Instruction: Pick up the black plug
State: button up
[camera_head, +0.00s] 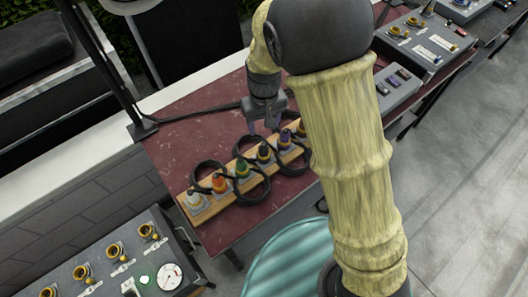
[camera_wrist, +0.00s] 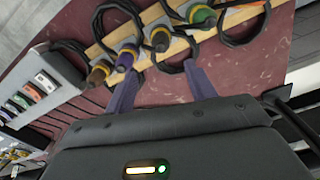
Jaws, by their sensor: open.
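The black plug (camera_head: 264,153) stands upright in a wooden strip (camera_head: 210,208) on the dark red table, between the green plug (camera_head: 242,169) and the purple plug (camera_head: 284,138). In the wrist view the black plug (camera_wrist: 160,39) shows a yellow band and stands just beyond the gap between my fingertips. My gripper (camera_head: 263,128) is open and empty, above and behind the strip. In the wrist view my gripper (camera_wrist: 161,68) has its two purple fingers spread, the left tip near the purple plug (camera_wrist: 124,60) and the right tip below the green plug (camera_wrist: 203,15).
An orange plug (camera_head: 219,183) and a white plug (camera_head: 195,200) stand at the strip's left end. A brown plug (camera_wrist: 99,73) stands beside the purple one. Black cables loop around the plugs. A grey panel box (camera_head: 397,85) stands on the right.

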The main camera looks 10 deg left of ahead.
aim_at(264, 143)
notch_tip(264, 143, down, 7)
jog(key=shift+r+p, duration=0.1)
jog(key=shift+p, duration=0.45)
jog(key=shift+s+f+p, duration=0.15)
jog(key=shift+f+p, duration=0.35)
jog(key=shift+f, duration=0.85)
jog(key=shift+s+f+p, duration=0.1)
jog(key=shift+f+p, duration=0.35)
jog(key=shift+f, duration=0.85)
jog(key=c, duration=1)
jog(key=shift+o, duration=0.2)
jog(key=shift+r, duration=0.15)
